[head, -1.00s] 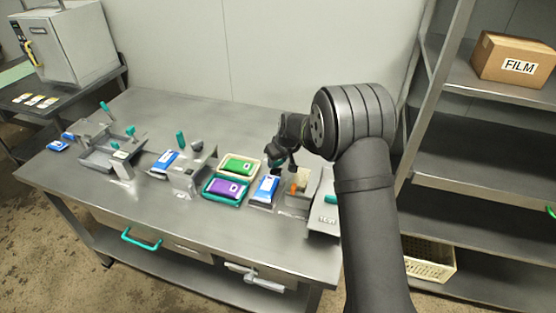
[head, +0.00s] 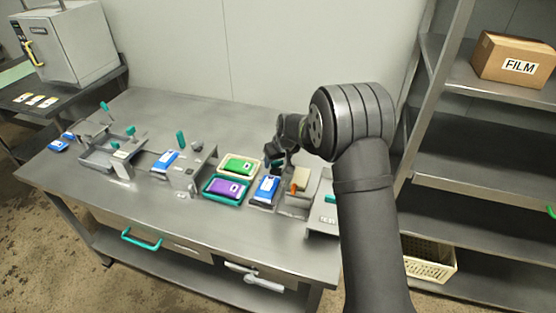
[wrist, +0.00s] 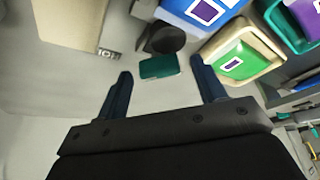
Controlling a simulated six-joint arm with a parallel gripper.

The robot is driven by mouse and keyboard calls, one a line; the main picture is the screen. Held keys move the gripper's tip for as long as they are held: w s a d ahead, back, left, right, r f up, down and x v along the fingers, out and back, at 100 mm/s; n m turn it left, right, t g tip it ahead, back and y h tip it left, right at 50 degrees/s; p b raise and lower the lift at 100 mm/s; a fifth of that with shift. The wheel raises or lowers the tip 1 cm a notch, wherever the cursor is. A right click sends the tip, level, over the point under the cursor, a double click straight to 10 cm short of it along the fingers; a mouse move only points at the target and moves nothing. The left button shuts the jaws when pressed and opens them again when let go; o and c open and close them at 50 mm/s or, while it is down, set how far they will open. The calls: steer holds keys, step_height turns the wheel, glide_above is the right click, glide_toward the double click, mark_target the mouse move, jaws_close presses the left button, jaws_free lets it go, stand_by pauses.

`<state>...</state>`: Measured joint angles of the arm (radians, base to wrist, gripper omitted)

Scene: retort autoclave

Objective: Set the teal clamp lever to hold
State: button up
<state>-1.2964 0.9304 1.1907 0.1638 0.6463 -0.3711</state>
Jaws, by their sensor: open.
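A teal lever pad (wrist: 160,66) shows in the wrist view beside a dark round knob (wrist: 163,38), behind the device with a blue pouch (wrist: 200,8). My gripper (wrist: 161,70) is open, with one dark finger on each side of the teal pad. I cannot tell whether either finger touches it. In the head view my gripper (head: 275,161) is above the back of the device with the blue pouch (head: 266,188), and the lever there is mostly hidden by my gripper.
A cream tray with a green pouch (head: 238,166) and a teal tray with a purple pouch (head: 227,188) stand to the left. A block with an orange part (head: 294,188) stands to the right. Another upright teal lever (head: 180,138) is further left. The back of the table is clear.

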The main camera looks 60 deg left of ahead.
steer(key=v, duration=1.7)
steer(key=shift+d, duration=0.15)
steer(key=shift+r, duration=0.1)
steer(key=x, duration=1.7)
steer(key=shift+f, duration=0.2)
steer(key=shift+r, duration=0.1)
